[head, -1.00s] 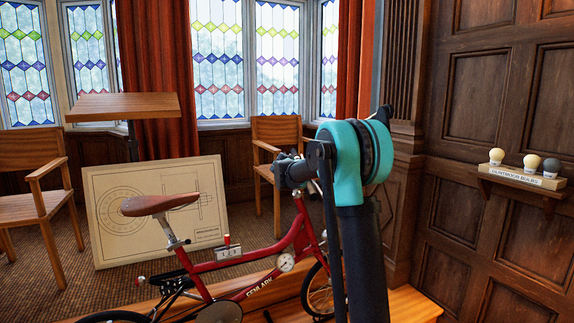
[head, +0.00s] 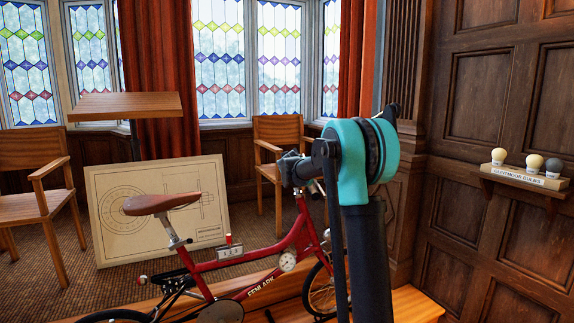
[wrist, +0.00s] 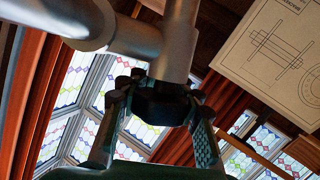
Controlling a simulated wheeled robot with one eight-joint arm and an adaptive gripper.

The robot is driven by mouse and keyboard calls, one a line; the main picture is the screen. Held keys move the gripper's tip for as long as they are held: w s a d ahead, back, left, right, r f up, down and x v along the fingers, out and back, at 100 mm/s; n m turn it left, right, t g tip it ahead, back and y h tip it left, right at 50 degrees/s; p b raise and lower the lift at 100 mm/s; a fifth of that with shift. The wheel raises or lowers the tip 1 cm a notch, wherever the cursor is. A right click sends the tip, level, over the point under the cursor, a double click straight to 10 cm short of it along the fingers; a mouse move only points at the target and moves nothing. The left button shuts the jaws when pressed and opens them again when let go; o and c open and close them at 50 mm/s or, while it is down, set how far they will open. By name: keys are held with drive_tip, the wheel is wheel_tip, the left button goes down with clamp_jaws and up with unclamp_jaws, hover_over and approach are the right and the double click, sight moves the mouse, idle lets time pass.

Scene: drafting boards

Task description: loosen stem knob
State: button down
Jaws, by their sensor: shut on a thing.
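A red folding bicycle (head: 215,265) with a brown saddle stands on a wooden platform. In the wrist view, a dark, lobed stem knob (wrist: 160,104) sits against a grey metal stem (wrist: 176,50) with a thick grey tube crossing it. My gripper (wrist: 158,116) is shut on this knob, with one finger on each side. In the head view, my gripper (head: 292,168) is a small dark shape above the front of the bicycle frame. The knob cannot be made out there, and my arm hides much of the handlebar area.
A drawing board (head: 205,215) leans behind the bicycle. Wooden chairs (head: 278,150) and a small raised table (head: 125,106) stand further back. A wall shelf (head: 525,180) with bulbs is at the right. Carpet (head: 75,285) is open at the left.

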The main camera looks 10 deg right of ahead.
drive_tip(key=c, duration=1)
unclamp_jaws()
drive_tip(key=shift+s, duration=0.1)
drive_tip(key=v, duration=1.2)
